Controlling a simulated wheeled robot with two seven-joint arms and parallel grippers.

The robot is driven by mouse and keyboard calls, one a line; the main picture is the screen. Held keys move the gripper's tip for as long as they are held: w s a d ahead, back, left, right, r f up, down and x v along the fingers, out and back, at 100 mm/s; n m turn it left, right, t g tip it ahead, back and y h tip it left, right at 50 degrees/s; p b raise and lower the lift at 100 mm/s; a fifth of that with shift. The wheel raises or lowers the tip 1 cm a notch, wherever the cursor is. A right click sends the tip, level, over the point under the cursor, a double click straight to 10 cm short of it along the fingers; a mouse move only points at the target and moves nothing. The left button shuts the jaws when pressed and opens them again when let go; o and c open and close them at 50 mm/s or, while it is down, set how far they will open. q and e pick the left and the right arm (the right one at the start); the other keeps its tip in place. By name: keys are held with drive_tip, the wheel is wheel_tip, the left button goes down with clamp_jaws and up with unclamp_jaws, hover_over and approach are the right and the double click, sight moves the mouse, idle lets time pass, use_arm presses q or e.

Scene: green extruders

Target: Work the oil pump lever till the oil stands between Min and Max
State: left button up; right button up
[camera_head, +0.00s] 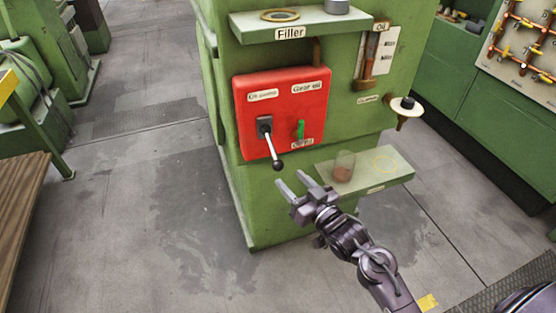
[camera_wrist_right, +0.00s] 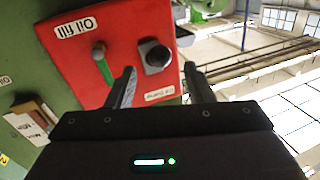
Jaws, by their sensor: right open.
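The oil pump lever (camera_head: 270,146) hangs from a dark slot on the red panel (camera_head: 284,112), slanting down to a black ball knob (camera_head: 278,165). My right gripper (camera_head: 292,181) is open and empty, just below and right of the knob, apart from it. In the right wrist view, the black knob (camera_wrist_right: 157,57) appears between and beyond the open fingers (camera_wrist_right: 160,67). The oil gauge (camera_head: 369,56) is a narrow upright tube with Max and Min plates (camera_head: 388,48) beside it; its oil level is too small to read. My left gripper is out of view.
A green handle (camera_head: 301,130) sits right of the lever on the panel. A low shelf (camera_head: 378,178) holds a glass with brown contents (camera_head: 343,166). The filler shelf (camera_head: 300,24) is above.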

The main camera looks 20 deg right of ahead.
sight(278, 166)
drive_tip(key=x, duration=0.7)
drive_tip(key=shift+c, duration=0.5)
clamp_jaws()
